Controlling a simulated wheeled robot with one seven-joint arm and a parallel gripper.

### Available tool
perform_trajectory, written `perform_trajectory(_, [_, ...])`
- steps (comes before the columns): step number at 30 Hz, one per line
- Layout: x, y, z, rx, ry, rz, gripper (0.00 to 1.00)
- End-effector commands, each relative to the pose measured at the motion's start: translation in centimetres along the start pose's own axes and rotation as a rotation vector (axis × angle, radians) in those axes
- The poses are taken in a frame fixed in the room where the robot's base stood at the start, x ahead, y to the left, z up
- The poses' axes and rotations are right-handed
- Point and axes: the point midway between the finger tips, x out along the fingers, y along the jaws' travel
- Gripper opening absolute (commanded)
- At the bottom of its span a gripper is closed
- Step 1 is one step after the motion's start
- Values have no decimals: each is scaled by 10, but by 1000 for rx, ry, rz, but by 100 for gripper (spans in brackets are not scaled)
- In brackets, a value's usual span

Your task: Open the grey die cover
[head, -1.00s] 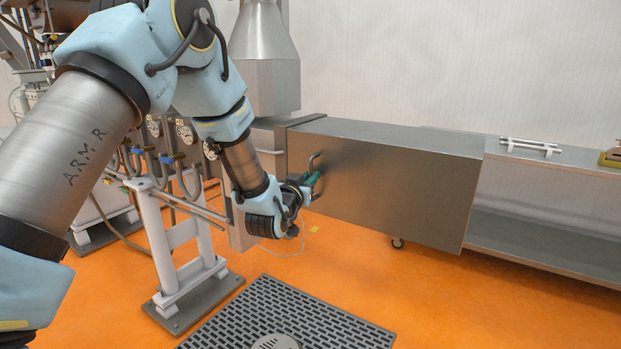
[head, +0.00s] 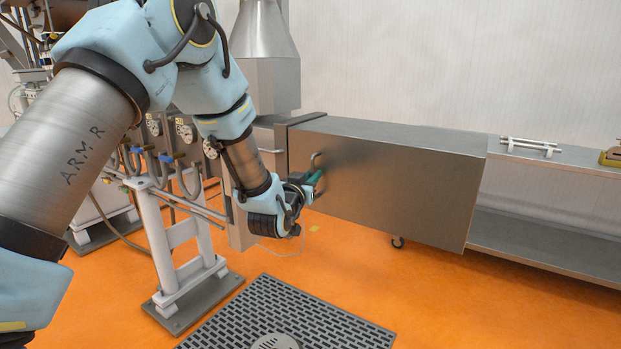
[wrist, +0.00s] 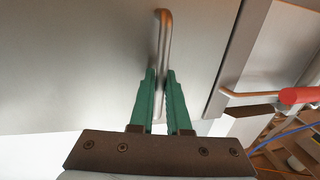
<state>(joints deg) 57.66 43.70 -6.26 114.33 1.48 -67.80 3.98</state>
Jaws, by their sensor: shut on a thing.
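The grey die cover (head: 390,185) is a large metal box-shaped cover in the middle of the head view. Its bent metal handle (head: 314,160) stands upright near the left edge of its front face. In the wrist view the handle (wrist: 164,50) runs down between the two green fingers. My gripper (head: 314,178) is at the handle's lower part, its green fingers shut on it, as the wrist view also shows (wrist: 160,82). The cover's face (wrist: 80,60) fills the upper left of the wrist view. The lower end of the handle is partly hidden by the fingers.
A metal bench with a lower shelf (head: 540,240) extends right of the cover, with metal rods (head: 530,145) on top. A white stand (head: 170,250) with hoses is at left. A floor grate (head: 290,315) lies in front.

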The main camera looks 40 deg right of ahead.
Motion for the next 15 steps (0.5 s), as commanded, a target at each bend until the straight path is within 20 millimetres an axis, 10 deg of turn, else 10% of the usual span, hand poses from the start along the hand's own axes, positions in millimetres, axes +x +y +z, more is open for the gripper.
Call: perform_trajectory(15, [-31, 150, 6, -3, 2, 20, 0])
